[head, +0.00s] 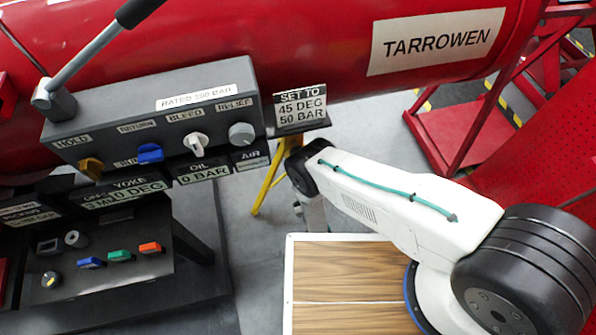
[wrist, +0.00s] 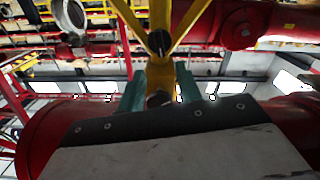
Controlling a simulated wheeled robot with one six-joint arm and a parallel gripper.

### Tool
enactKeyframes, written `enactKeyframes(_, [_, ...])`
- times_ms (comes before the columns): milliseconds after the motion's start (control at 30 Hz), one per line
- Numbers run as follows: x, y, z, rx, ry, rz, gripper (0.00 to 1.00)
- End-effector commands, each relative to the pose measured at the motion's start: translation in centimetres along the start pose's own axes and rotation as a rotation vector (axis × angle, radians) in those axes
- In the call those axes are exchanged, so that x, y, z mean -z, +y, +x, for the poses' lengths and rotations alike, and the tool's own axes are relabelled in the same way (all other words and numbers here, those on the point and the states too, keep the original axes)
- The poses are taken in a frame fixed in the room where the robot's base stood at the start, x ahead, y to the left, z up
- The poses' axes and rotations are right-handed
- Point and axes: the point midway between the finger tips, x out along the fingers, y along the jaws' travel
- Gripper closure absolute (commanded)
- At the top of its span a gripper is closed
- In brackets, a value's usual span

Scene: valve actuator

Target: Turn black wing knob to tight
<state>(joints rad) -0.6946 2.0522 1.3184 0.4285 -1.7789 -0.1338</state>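A small round black knob with a yellow mark (head: 50,280) sits at the left of the lower black panel in the head view. I cannot tell for sure that it is the black wing knob, and I read no "tight" mark. My gripper (wrist: 159,90) shows in the wrist view as two teal fingers held apart, with nothing gripped between them. A yellow frame with a dark round part (wrist: 158,42) shows beyond the fingers. In the head view the arm's end is right of the panels, apart from them, and the fingertips are not clearly seen.
A grey valve box (head: 155,115) with a long lever, yellow, blue, white and grey knobs stands above the lower black panel (head: 105,265). A large red pipe (head: 270,35) runs behind. A sign (head: 301,107) stands right of the box. Grey floor (head: 250,245) is open between panels and arm.

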Motion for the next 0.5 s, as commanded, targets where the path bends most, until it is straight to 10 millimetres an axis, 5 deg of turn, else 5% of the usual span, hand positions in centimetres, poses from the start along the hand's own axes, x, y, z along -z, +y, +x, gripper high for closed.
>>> enactKeyframes(167, [0.1, 0.0, 1.1, 0.001, 0.004, 0.048, 0.65])
enactKeyframes(500, [0.1, 0.0, 6.3, 0.002, 0.004, 0.046, 0.65])
